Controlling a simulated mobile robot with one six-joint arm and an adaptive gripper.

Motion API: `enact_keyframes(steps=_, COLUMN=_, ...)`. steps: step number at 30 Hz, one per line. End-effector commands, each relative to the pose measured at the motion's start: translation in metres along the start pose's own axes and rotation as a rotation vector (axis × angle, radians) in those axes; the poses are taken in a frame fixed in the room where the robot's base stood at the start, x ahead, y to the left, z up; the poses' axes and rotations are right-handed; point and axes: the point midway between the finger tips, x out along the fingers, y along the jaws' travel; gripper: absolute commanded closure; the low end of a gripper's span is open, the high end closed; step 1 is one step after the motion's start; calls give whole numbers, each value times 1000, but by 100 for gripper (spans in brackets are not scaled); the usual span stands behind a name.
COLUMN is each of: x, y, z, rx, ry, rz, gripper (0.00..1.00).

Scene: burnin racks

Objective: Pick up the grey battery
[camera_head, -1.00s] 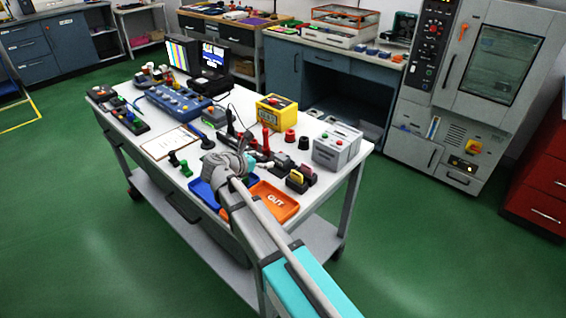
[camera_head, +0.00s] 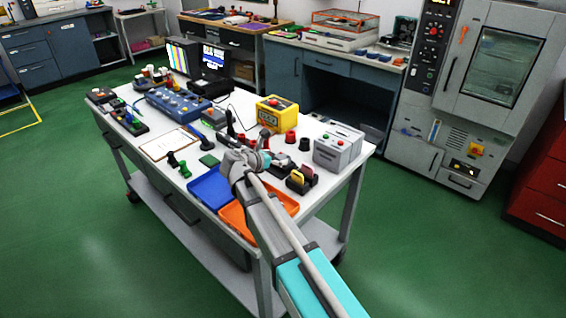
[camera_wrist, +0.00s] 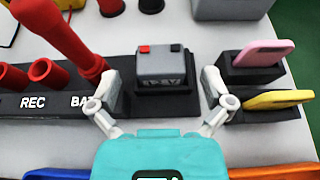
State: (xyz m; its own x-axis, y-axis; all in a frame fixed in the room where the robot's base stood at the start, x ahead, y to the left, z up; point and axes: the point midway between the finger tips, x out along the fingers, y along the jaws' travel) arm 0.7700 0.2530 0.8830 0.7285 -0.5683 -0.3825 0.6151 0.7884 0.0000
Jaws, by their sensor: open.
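My gripper (camera_wrist: 158,98) is open, with one finger to the left and one to the right of the battery's base. In the head view my gripper (camera_head: 252,158) is over the white table, and the arm hides most of the battery there.
Red cylinders (camera_wrist: 60,40) stand close on the left. Pink (camera_wrist: 262,52) and yellow (camera_wrist: 277,99) items stand in black holders on the right. A blue tray (camera_head: 208,186) and an orange tray (camera_head: 236,222) lie in front. A grey two-button box (camera_head: 336,148) stands at right.

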Motion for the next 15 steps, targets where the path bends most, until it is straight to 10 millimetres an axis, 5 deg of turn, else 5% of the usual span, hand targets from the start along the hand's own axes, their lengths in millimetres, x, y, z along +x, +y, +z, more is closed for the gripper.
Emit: enact_keyframes(steps=15, x=49, y=-1, z=0, rx=0, ry=0, rz=-1, gripper=0)
